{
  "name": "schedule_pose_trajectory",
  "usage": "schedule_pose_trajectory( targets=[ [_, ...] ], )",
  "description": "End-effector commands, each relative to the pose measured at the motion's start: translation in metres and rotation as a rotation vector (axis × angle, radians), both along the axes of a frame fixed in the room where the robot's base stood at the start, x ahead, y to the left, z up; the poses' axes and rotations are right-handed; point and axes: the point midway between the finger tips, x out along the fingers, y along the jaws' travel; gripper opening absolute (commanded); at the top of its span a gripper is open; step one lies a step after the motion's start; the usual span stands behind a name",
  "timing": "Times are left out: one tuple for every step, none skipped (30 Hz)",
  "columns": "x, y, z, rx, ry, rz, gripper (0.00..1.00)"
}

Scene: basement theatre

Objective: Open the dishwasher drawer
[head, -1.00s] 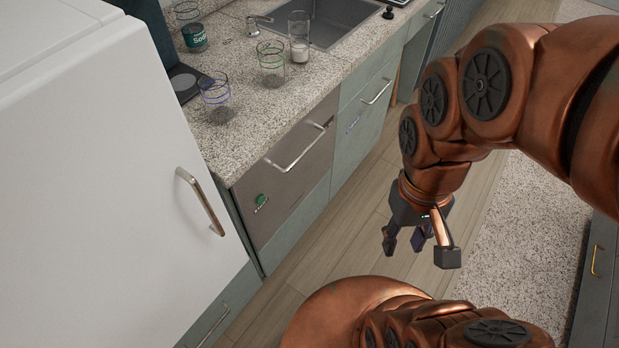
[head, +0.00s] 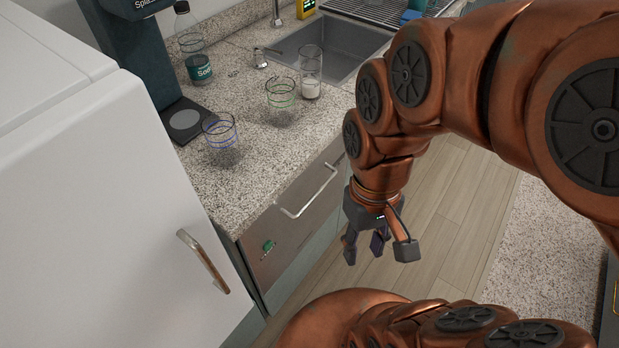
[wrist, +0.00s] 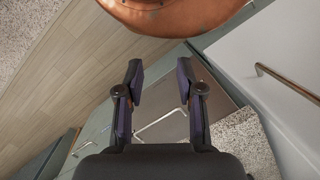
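The dishwasher drawer (head: 290,232) has a dark grey-brown front with a silver bar handle (head: 309,194) and a green mark at its lower left. It is closed under the granite counter. My gripper (head: 372,252) is open and empty, in front of the drawer and to the right of its handle, apart from it. In the wrist view the two fingers of my gripper (wrist: 160,75) are spread, with the drawer front (wrist: 170,105) and its handle (wrist: 160,122) seen between and beyond them.
A white fridge (head: 110,200) with a metal handle (head: 203,262) stands to the left of the drawer. The counter (head: 210,185) holds a blue-ringed glass (head: 220,138), a green-ringed glass (head: 281,100), a tall glass (head: 310,75) and a soda bottle (head: 192,45). Wooden floor (head: 450,200) is clear at right.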

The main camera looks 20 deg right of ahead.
Motion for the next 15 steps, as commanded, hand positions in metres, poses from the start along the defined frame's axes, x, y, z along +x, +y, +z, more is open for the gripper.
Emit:
schedule_pose_trajectory(
  targets=[
    [0.006,0.006,-0.012,0.036,0.017,0.006,0.37],
    [0.010,0.010,-0.016,0.059,0.028,0.010,0.37],
    [0.015,0.015,-0.022,0.097,0.045,0.017,0.37],
    [0.020,0.020,-0.026,0.127,0.055,0.022,0.37],
    [0.024,0.024,-0.030,0.158,0.066,0.024,0.37],
    [0.030,0.030,-0.036,0.201,0.082,0.030,0.37],
    [0.036,0.033,-0.039,0.233,0.090,0.030,0.37],
    [0.041,0.036,-0.043,0.264,0.096,0.032,0.37],
    [0.049,0.040,-0.047,0.310,0.105,0.031,0.37],
    [0.054,0.043,-0.051,0.342,0.111,0.030,0.37],
    [0.060,0.045,-0.054,0.375,0.118,0.029,0.37],
    [0.067,0.048,-0.058,0.420,0.126,0.026,0.37],
    [0.072,0.049,-0.062,0.454,0.132,0.024,0.37],
    [0.078,0.051,-0.065,0.490,0.135,0.019,0.37],
    [0.087,0.051,-0.069,0.535,0.135,0.014,0.37]
  ],
)
